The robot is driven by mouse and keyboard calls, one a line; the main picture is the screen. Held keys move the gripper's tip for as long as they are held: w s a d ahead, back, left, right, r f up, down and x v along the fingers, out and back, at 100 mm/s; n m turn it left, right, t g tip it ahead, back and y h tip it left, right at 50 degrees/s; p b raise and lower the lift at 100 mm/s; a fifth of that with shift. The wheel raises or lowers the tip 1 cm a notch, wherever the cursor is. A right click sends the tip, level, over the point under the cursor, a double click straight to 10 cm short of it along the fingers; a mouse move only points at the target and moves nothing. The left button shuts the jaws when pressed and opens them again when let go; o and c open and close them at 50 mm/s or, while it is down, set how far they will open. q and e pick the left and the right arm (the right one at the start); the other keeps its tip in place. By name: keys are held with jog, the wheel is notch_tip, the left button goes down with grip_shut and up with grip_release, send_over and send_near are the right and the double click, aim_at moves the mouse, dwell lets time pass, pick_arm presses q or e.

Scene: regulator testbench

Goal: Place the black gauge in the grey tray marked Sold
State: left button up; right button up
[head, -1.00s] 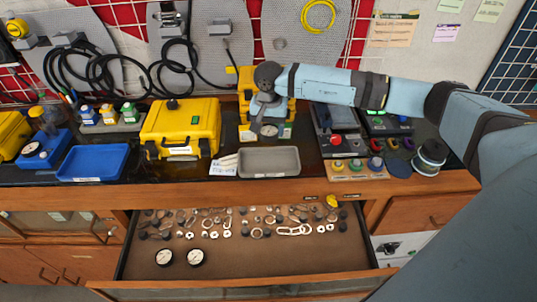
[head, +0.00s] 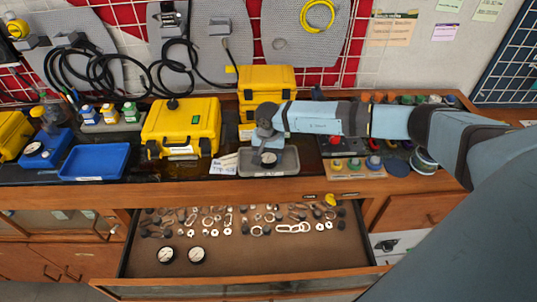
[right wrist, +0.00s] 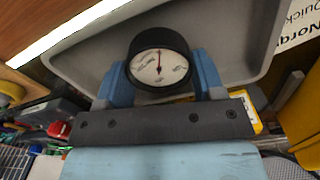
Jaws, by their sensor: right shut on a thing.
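The black gauge (head: 268,158), round with a white dial, is held in my right gripper (head: 267,149). In the right wrist view the gauge (right wrist: 160,58) sits between the two blue fingers, which are shut on it, its dial towards the camera. The grey tray (head: 290,165) stands on the bench near its front edge; the gauge is over its middle in the head view. The grey tray (right wrist: 225,35) also fills the background of the right wrist view. I cannot tell whether the gauge touches the tray floor. The tray's marking is not readable. My left gripper is not in view.
A blue tray (head: 95,162) lies at the left. A yellow case (head: 182,128) and stacked yellow cases (head: 266,80) stand behind. Papers (head: 223,165) lie left of the grey tray. An open drawer (head: 240,270) below holds two more gauges and small fittings.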

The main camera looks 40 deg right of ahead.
aim_at(269, 156)
jog(key=shift+f, duration=0.1)
jog(key=shift+f, duration=0.15)
jog(key=o, duration=1)
jog(key=shift+r, duration=0.2)
jog(key=shift+r, duration=0.25)
notch_tip(269, 156, up, 12)
jog(key=shift+f+b, duration=0.15)
jog(key=shift+b, duration=0.55)
